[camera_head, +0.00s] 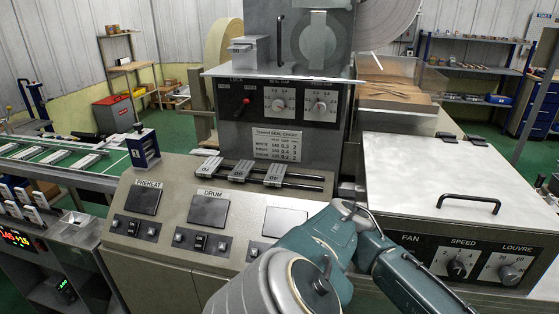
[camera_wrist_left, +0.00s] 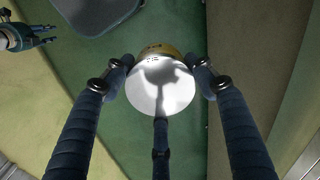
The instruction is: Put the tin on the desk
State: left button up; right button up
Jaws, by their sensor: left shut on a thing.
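In the left wrist view my left gripper (camera_wrist_left: 160,78) is shut on the tin (camera_wrist_left: 157,96), with fingers on both sides and one from below. The tin has a pale round face and a gold side with small dark marks. Green floor shows behind it. My right gripper (camera_wrist_left: 32,36) is at that view's upper left, its fingers apart and empty. In the head view a sloped beige control desk (camera_head: 172,236) carries panels marked PREHEAT and DRUM. My teal arm crosses its right end. Neither gripper nor the tin can be made out in the head view.
A tall machine (camera_head: 290,120) with knobs and a lever stands behind the control desk. A pale-topped cabinet (camera_head: 440,180) with a black handle is at right. A conveyor (camera_head: 75,172) is at left.

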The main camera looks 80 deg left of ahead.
aim_at(172, 169)
jog(key=k+j+u, duration=0.3)
jog(key=k+j, duration=0.3)
jog(key=k+j+u, duration=0.35)
jog(key=k+j, duration=0.35)
